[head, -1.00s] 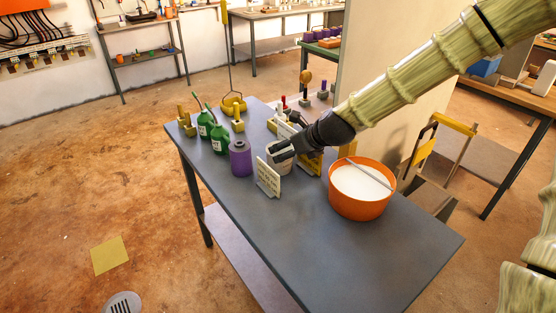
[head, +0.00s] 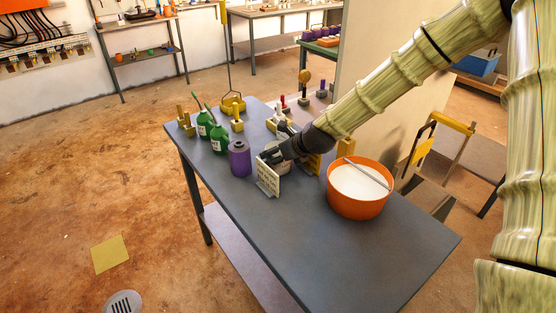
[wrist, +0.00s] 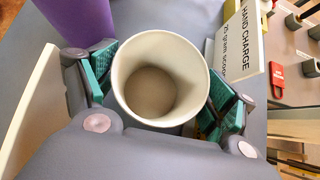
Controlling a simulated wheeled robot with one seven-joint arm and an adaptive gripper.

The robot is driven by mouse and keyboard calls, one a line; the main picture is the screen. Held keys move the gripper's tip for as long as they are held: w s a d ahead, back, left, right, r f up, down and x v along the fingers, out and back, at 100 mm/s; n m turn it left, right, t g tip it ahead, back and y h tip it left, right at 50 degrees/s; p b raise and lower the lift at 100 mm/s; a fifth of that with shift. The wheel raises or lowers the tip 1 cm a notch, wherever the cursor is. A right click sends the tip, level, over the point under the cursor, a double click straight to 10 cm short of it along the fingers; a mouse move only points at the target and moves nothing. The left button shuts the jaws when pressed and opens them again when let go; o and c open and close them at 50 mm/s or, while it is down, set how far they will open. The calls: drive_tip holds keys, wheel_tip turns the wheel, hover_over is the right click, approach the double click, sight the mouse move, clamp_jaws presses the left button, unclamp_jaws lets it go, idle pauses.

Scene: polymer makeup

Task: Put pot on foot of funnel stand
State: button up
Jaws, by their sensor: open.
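The pot (wrist: 160,85) is a pale, open-topped cup in the wrist view, upright and empty-looking inside. My gripper (wrist: 165,90) is open, with one green-padded finger on each side of it. I cannot tell whether the pads touch the wall. In the head view my gripper (head: 271,157) is low over the grey table behind a small cream sign, and it hides most of the pot. The funnel stand has a yellow foot (head: 232,105) at the table's far end, with a thin rod (head: 229,70) rising from it.
The cream sign (head: 268,178) and a purple bottle (head: 240,158) stand close to my gripper. An orange bucket of white material (head: 360,188) is to the right. A "HAND CHARGE" sign (wrist: 240,42) stands beside the pot. The table's front is clear.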

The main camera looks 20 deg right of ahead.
drive_tip(key=shift+w+a+f, duration=0.1)
drive_tip(key=shift+w+f, duration=0.1)
drive_tip(key=c, duration=0.9)
drive_tip(key=shift+r, duration=0.15)
